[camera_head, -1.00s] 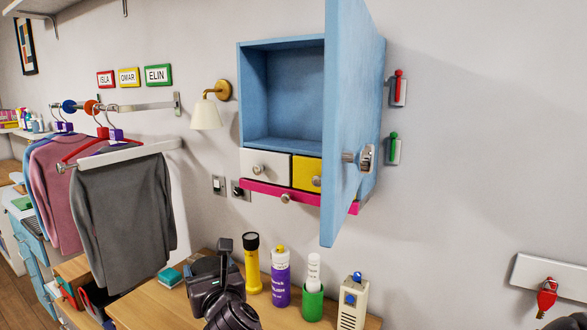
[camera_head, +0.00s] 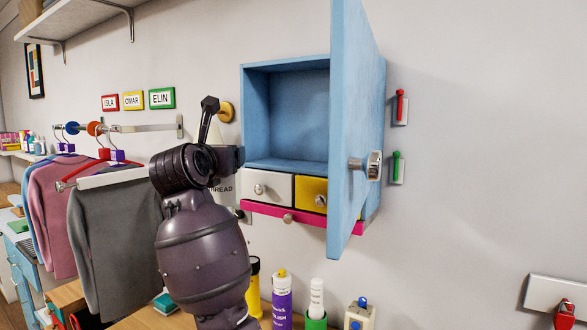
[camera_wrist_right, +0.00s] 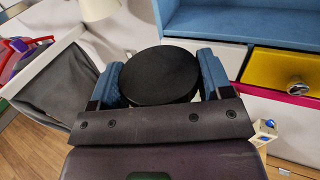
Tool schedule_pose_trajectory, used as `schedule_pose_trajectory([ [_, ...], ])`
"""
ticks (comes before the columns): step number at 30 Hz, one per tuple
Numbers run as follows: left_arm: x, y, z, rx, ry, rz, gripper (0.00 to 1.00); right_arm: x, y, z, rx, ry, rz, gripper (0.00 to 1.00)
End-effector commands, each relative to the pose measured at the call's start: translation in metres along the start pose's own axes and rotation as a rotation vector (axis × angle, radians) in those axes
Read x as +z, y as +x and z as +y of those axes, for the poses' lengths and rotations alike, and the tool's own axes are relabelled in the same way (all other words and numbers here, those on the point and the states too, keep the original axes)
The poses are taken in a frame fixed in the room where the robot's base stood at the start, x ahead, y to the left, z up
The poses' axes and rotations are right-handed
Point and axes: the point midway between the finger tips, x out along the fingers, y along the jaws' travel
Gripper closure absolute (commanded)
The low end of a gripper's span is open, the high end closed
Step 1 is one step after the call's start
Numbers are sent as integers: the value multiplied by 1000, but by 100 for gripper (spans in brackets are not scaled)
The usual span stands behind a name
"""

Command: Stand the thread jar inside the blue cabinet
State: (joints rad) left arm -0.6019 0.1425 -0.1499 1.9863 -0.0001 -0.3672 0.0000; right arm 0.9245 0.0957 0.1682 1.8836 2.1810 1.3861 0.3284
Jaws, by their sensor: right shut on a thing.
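The blue cabinet (camera_head: 290,115) hangs on the wall with its door (camera_head: 350,130) swung open toward me on the right side. Its open upper compartment looks empty. My right gripper (camera_wrist_right: 160,82) is shut on the thread jar, with a blue finger on each side of the jar's round black lid (camera_wrist_right: 160,76). In the head view the white thread jar (camera_head: 223,190) is partly hidden behind my arm, with part of its label showing. It is held left of the cabinet, near the height of the drawers. My left gripper is not in view.
White and yellow drawers (camera_head: 313,191) and a pink ledge (camera_head: 327,220) lie below the compartment. A wall lamp (camera_head: 226,112) is close behind my arm. Clothes hang at the left. A purple bottle (camera_head: 282,300) and other items stand on the surface below.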

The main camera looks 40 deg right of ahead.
Motion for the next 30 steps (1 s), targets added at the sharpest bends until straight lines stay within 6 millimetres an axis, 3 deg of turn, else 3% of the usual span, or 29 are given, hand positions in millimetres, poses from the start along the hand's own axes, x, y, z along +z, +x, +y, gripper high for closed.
schedule_pose_trajectory([
  [9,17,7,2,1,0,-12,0,84,0,-26,-159,5,-3,73],
  [15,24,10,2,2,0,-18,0,121,-8,-40,-203,3,-1,73],
  [23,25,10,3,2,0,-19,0,138,-6,-51,-217,-1,-1,73],
  [30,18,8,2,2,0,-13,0,139,37,-71,-219,-1,-2,73],
])
